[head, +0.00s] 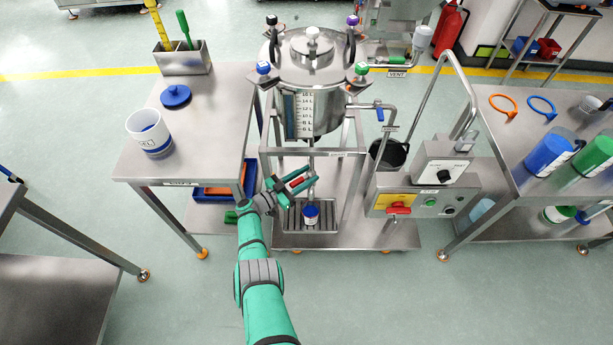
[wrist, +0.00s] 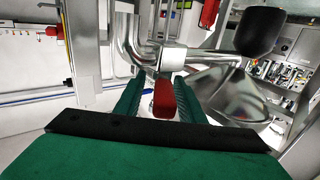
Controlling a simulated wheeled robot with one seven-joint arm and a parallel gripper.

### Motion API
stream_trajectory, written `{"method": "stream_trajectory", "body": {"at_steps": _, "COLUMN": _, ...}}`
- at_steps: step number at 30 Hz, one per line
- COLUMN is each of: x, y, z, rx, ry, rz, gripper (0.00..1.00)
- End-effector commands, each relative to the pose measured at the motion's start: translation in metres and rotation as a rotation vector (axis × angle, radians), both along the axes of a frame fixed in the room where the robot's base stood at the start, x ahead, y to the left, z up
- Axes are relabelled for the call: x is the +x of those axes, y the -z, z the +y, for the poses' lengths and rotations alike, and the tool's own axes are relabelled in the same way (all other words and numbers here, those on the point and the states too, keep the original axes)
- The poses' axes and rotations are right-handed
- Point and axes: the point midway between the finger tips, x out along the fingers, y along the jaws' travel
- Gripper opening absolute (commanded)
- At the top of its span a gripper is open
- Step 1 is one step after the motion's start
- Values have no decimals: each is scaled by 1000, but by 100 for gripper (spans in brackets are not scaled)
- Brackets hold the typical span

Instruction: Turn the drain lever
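The drain lever, a red handle (wrist: 164,98), sits on a metal drain pipe (wrist: 135,45) in the wrist view. My gripper (wrist: 160,100) is open, with one green finger on each side of the red handle. Gaps show between the handle and both fingers, so it is not clamped. In the head view my gripper (head: 293,185) is below the steel vessel (head: 318,110), with some red showing between its fingers. The fingers partly hide the lever there.
A small blue-and-white container (head: 311,212) stands on the slotted tray (head: 290,219) below my gripper. The vessel's frame posts stand on both sides. A control box (head: 425,203) is to the right, and a steel table (head: 205,120) is to the left.

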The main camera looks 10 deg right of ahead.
Motion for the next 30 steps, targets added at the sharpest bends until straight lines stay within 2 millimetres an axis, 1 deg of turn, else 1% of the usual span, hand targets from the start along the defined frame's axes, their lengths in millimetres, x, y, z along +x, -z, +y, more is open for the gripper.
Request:
{"method": "stream_trajectory", "body": {"at_steps": 8, "x": -1, "y": 1, "z": 9, "rx": 0, "ry": -9, "rz": 0, "gripper": 36}}
{"method": "stream_trajectory", "body": {"at_steps": 11, "x": -5, "y": 1, "z": 18, "rx": 0, "ry": -11, "rz": 0, "gripper": 36}}
{"method": "stream_trajectory", "body": {"at_steps": 22, "x": -30, "y": 1, "z": 57, "rx": 0, "ry": -6, "rz": 0, "gripper": 36}}
{"method": "stream_trajectory", "body": {"at_steps": 26, "x": -35, "y": 0, "z": 64, "rx": 0, "ry": -3, "rz": 0, "gripper": 36}}
{"method": "stream_trajectory", "body": {"at_steps": 30, "x": -37, "y": 0, "z": 66, "rx": 0, "ry": -1, "rz": 0, "gripper": 36}}
